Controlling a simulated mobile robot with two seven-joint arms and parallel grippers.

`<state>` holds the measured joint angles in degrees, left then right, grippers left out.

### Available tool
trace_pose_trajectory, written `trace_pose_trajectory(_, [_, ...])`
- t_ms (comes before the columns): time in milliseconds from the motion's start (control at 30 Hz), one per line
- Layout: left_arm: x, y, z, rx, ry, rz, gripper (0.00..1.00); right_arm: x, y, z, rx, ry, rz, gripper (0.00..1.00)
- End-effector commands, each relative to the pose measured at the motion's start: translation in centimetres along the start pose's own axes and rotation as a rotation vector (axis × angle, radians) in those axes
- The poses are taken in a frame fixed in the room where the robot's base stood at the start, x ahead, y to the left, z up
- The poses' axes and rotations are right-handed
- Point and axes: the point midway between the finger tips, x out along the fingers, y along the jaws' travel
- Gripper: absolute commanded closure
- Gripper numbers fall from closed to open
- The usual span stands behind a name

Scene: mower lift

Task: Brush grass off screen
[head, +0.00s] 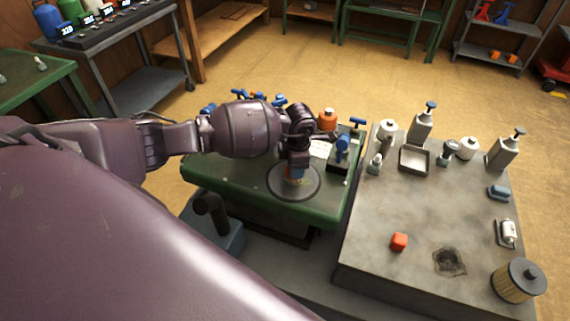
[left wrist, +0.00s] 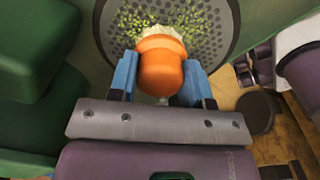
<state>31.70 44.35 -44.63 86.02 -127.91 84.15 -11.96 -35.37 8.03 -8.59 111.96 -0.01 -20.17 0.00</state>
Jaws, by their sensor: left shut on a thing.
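A round grey screen (head: 275,186) lies on the green table. In the left wrist view the screen (left wrist: 108,28) is dark, with yellow-green grass bits (left wrist: 207,28) scattered over it. My left gripper (head: 294,174) is over the screen. Its blue fingers (left wrist: 160,75) are shut on the orange handle of a brush (left wrist: 160,67). The brush's pale bristles (left wrist: 168,32) point to the screen and seem to be at or just above its surface. My arm hides part of the screen in the head view. My right gripper is not in view.
The green table (head: 230,186) holds blue-handled tools and an orange-topped container (head: 327,119) behind my arm.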

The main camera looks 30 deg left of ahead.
Motion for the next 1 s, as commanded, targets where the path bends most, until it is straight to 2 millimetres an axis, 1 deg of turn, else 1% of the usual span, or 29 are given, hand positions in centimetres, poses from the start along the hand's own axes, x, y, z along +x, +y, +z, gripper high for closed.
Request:
trace_pose_trajectory(33, [0.0,-3.4,2.5,0.088,-0.039,-0.035,0.81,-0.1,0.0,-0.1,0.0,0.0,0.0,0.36])
trace_pose_trajectory(300, [-0.2,-4.8,1.8,0.088,-0.039,-0.036,0.81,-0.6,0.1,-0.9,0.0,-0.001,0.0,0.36])
trace_pose_trajectory(567, [-0.1,-4.4,1.1,0.086,-0.039,-0.035,0.81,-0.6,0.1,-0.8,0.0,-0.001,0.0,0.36])
trace_pose_trajectory(1000, [-0.1,-3.1,-1.6,0.085,-0.038,-0.036,0.81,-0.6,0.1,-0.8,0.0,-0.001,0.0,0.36])
